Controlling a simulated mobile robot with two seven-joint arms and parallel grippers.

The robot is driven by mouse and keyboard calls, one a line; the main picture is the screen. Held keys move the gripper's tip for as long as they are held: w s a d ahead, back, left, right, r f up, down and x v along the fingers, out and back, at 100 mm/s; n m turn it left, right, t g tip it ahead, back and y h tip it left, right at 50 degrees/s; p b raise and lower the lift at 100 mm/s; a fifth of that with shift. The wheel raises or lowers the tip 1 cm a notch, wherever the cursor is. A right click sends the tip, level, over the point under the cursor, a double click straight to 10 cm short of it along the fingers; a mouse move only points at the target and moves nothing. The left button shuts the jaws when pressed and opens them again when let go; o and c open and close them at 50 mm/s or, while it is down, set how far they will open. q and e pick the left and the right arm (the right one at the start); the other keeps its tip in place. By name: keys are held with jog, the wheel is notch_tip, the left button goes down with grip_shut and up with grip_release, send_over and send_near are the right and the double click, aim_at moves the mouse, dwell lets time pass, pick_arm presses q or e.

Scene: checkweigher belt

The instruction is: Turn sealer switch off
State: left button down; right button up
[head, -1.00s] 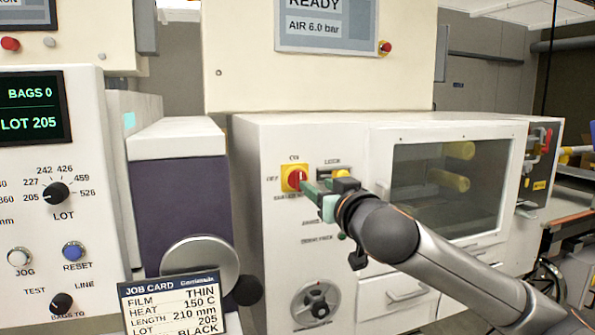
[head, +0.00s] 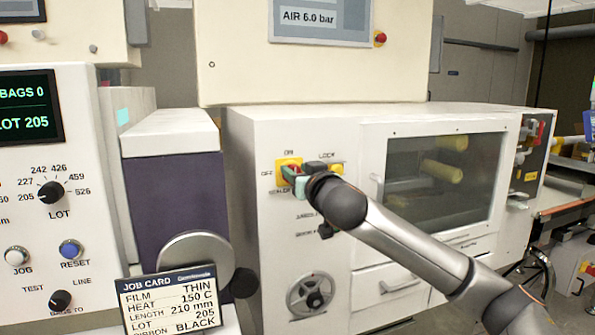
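The sealer switch (head: 289,162) is a red knob on a yellow plate, on the white cabinet's front panel in the head view. "ON" is printed above it and "OFF" to its left. My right gripper (head: 294,179) is at the switch, its green fingertips overlapping the knob. Only a little red shows beside the fingertips, so the knob's angle is hidden. I cannot tell whether the fingers are closed on the knob or only around it. My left gripper is not in view.
A yellow lock switch (head: 336,169) sits just right of the gripper. A round handwheel (head: 310,295) is lower on the panel. A windowed door (head: 376,185) is at right. A job card (head: 172,303) and purple unit (head: 172,205) stand at left.

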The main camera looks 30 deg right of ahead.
grip_shut()
dwell(0.5)
jog(key=n+p, duration=0.3)
jog(key=n, duration=0.1)
jog(key=shift+a+n+p, duration=0.35)
jog(key=shift+n, duration=0.05)
jog(key=shift+w+a+f+n+p, duration=0.15)
jog(key=shift+f+n+p, duration=0.15)
jog(key=shift+n+p, duration=1.35)
jog(key=shift+a+f+n+p, duration=0.25)
jog(key=shift+n+p, duration=0.35)
jog(key=shift+n, duration=2.1)
jog(key=shift+w+a+f+n+p, duration=0.1)
jog(key=shift+f+n+p, duration=0.25)
jog(key=shift+n+p, duration=1.3)
jog(key=shift+n+b, duration=0.55)
jog(key=shift+n, duration=0.25)
